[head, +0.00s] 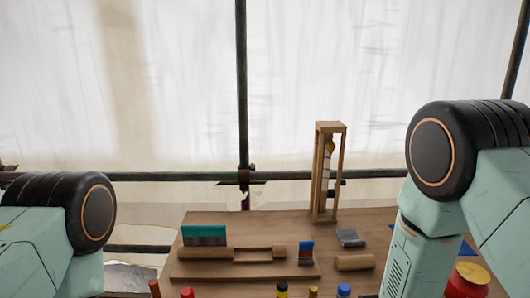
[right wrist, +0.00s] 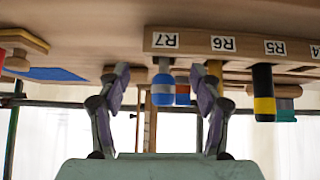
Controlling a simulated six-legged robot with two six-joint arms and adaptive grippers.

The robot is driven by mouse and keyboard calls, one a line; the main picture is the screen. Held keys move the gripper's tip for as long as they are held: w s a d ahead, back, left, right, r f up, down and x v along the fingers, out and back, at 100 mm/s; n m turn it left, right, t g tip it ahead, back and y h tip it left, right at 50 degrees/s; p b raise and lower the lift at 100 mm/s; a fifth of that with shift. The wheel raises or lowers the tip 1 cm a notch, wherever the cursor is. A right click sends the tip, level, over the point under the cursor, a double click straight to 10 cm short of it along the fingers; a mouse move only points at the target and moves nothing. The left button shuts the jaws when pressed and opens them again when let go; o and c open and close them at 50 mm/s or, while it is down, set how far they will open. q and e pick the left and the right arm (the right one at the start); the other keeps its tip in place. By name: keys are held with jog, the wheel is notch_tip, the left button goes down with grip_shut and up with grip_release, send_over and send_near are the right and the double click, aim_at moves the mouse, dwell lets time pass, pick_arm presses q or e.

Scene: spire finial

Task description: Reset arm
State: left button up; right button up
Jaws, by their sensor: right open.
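My right gripper (right wrist: 166,80) shows in the right wrist view, which looks upside down. Its two purple-grey fingers are spread apart with nothing held between them. Behind the gap is a blue-grey handle with a white band (right wrist: 163,88), under the label R7 on a wooden rack (right wrist: 195,43). I cannot tell how far it is from the fingers. In the head view my right arm (head: 436,190) comes in at the right and my left arm (head: 75,225) at the lower left. Neither gripper shows there, and my left gripper is in no view.
A wooden bench (head: 262,222) holds a tall wooden frame (head: 318,175), a teal-topped block (head: 205,234), a grey block (head: 350,238) and a wooden cylinder (head: 355,262). Several handle tops line the bottom edge. A red pot (head: 466,283) stands near my right arm. Dark poles cross behind.

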jog(key=s+f+g+b, duration=0.3)
jog(key=s+f, duration=0.4)
jog(key=s, duration=0.4)
jog(key=s+d+f+g+b, duration=0.1)
jog(key=s+f+b, duration=0.4)
jog(key=s, duration=0.7)
jog(key=s+d+f+g+b, duration=0.1)
jog(key=s+f+g+b, duration=0.3)
jog(key=s+f, duration=0.5)
jog(key=shift+s+f+m+g, duration=0.3)
jog(key=shift+s+m, duration=0.1)
jog(key=shift+s, duration=0.75)
